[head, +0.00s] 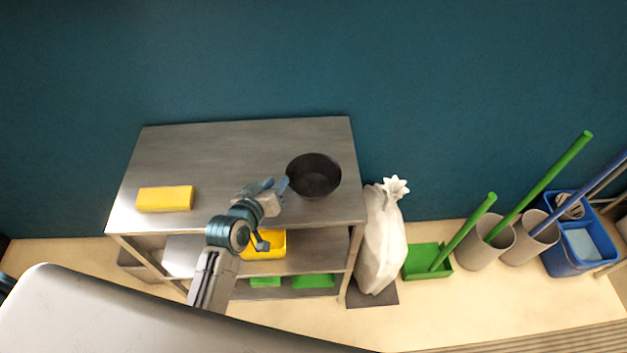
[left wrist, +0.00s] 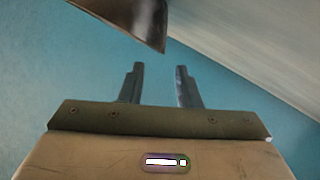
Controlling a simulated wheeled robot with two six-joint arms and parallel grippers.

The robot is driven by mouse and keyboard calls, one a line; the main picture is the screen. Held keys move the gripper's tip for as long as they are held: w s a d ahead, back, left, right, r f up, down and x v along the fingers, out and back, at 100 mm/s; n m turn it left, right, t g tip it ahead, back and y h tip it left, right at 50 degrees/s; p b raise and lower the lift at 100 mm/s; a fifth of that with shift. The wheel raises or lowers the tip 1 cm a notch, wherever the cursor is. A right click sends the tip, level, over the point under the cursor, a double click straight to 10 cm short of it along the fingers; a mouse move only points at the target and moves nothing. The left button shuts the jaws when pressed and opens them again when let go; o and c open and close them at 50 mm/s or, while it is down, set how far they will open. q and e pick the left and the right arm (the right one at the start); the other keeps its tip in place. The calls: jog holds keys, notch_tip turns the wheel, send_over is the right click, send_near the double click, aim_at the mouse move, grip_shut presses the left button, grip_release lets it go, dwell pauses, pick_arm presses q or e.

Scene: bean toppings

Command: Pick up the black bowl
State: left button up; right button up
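The black bowl (head: 315,178) stands upright on the right part of the grey metal table (head: 230,150). My left gripper (head: 276,185) is just left of the bowl's rim in the head view. In the left wrist view, my left gripper (left wrist: 159,82) has its two fingers apart with nothing between them. Part of the dark bowl (left wrist: 132,18) shows at the top of that view, beyond the fingertips. I cannot tell from the head view whether a finger touches the rim. My right gripper is not in view.
A yellow block (head: 165,199) lies on the table's left side. Shelves below hold a yellow bin (head: 264,245) and green items. A white sack (head: 382,240), a green dustpan (head: 428,262), grey cylinders and a blue bucket (head: 572,250) stand right of the table. The table's back middle is clear.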

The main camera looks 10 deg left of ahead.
aim_at(289, 167)
pick_arm(q)
jog(key=shift+x, duration=1.15)
jog(key=shift+w+p, duration=0.5)
jog(key=shift+w, duration=0.05)
jog(key=p+x, duration=0.1)
jog(key=x, duration=0.2)
jog(key=shift+w, duration=0.2)
jog(key=shift+w+f+p, duration=0.3)
jog(key=shift+w, duration=0.2)
jog(key=shift+s, duration=0.1)
grip_shut()
